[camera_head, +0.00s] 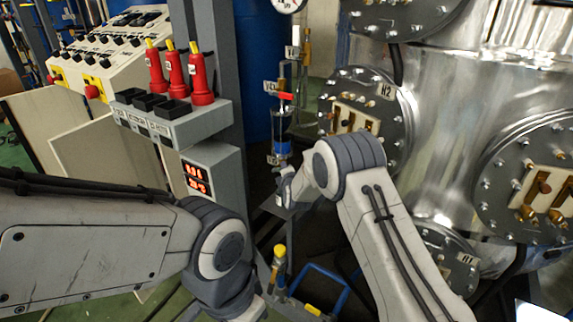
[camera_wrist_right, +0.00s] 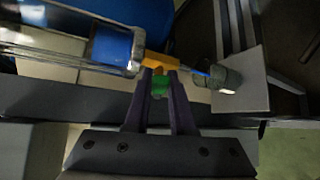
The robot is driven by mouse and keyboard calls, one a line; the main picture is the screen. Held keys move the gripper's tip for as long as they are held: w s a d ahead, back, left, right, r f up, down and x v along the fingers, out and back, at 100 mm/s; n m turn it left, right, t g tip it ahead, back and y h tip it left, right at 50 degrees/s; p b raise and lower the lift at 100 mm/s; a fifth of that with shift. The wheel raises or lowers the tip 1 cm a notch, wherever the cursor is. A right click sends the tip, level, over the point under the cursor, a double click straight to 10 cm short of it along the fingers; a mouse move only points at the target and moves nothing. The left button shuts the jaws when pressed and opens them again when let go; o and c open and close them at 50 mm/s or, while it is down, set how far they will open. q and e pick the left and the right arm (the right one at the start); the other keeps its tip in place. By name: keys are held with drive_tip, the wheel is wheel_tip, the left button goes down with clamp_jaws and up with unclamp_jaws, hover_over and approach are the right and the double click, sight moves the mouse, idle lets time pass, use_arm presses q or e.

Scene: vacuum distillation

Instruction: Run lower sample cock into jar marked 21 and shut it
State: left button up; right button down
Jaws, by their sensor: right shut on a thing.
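A glass cylinder (camera_head: 282,127) with blue liquid stands in the middle of the head view, and it also shows in the right wrist view (camera_wrist_right: 112,45). A brass-coloured cock (camera_wrist_right: 160,66) sits at its end, with a green handle (camera_wrist_right: 160,86). My right gripper (camera_wrist_right: 160,80) is shut on the green handle. In the head view the right wrist hides most of this spot. A small greyish jar-like vessel (camera_wrist_right: 217,78) is beside the cock's outlet, on a pale plate (camera_wrist_right: 250,88); no number is readable. My left arm enters from the left, its fingers out of view.
A red-handled valve (camera_head: 286,96) is above the glass cylinder. A steel vessel with bolted flanges (camera_head: 440,100) fills the right. A grey holder with several red tools (camera_head: 200,80) and a red-digit display (camera_head: 197,178) stand at left.

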drive_tip(key=shift+a+r+n+g+h+p, duration=0.1)
drive_tip(key=shift+r+n+g+h+p, duration=0.1)
drive_tip(key=shift+n+g+h+p, duration=0.15)
use_arm(q)
drive_tip(key=shift+r, duration=0.9)
use_arm(e)
drive_tip(key=c, duration=0.8)
unclamp_jaws()
drive_tip(key=shift+o, duration=0.2)
drive_tip(key=shift+w+r, duration=0.1)
